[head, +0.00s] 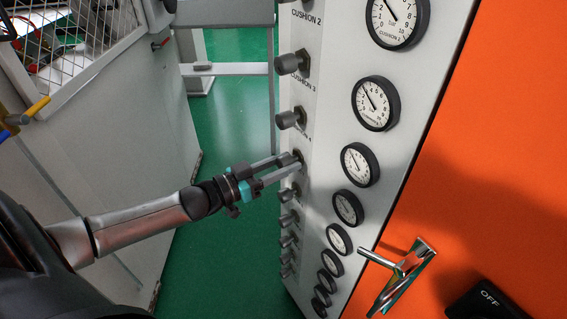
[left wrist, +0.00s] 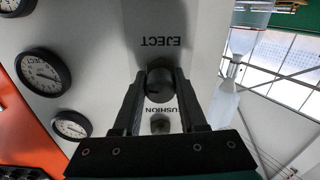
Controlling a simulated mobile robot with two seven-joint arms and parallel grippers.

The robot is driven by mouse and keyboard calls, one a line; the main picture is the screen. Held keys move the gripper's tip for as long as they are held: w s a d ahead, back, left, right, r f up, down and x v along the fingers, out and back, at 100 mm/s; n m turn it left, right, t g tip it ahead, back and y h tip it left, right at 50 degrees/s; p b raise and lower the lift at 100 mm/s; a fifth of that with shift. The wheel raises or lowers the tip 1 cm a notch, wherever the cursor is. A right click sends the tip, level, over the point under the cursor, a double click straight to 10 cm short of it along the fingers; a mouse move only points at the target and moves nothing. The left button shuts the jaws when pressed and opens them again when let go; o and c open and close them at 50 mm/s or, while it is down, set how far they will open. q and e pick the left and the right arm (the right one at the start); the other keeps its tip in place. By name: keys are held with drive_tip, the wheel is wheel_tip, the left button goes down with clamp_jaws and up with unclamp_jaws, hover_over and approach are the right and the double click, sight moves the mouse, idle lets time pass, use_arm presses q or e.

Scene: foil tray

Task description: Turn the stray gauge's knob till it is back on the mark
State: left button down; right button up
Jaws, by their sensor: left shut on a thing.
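My left gripper (head: 291,163) reaches the white panel (head: 328,110) and is shut on a dark round knob (left wrist: 160,84) in the column of knobs. In the left wrist view the two fingers sit on either side of this knob, and an upside-down EJECT label shows beside it. The fingers hide most of it in the head view. A round black-rimmed gauge (head: 360,165) sits to the right, about level with the gripper. A gauge marked EJECT (left wrist: 43,72) shows in the left wrist view. Its needle and any mark are too small to read surely. My right gripper is out of view.
Other knobs (head: 291,118) stick out close above and below the gripper. Further gauges (head: 376,103) line the panel. An orange door (head: 490,170) with a metal handle (head: 398,266) stands at right. Green floor (head: 235,130) and a grey cabinet (head: 120,130) are at left.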

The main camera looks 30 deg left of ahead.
use_arm(q)
drive_tip(key=shift+m+p, duration=0.3)
drive_tip(key=shift+m, duration=0.2)
drive_tip(key=shift+r+m+p, duration=0.1)
drive_tip(key=shift+m+p, duration=0.25)
drive_tip(key=shift+m, duration=0.25)
drive_tip(key=m+p, duration=0.1)
drive_tip(key=m, duration=0.2)
drive_tip(key=m+p, duration=0.1)
drive_tip(key=m, duration=0.2)
drive_tip(key=shift+m, duration=0.4)
drive_tip(key=shift+a+m+p, duration=0.1)
drive_tip(key=shift+m+p, duration=0.2)
drive_tip(key=shift+m, duration=1.1)
drive_tip(key=shift+c, duration=2.3)
unclamp_jaws()
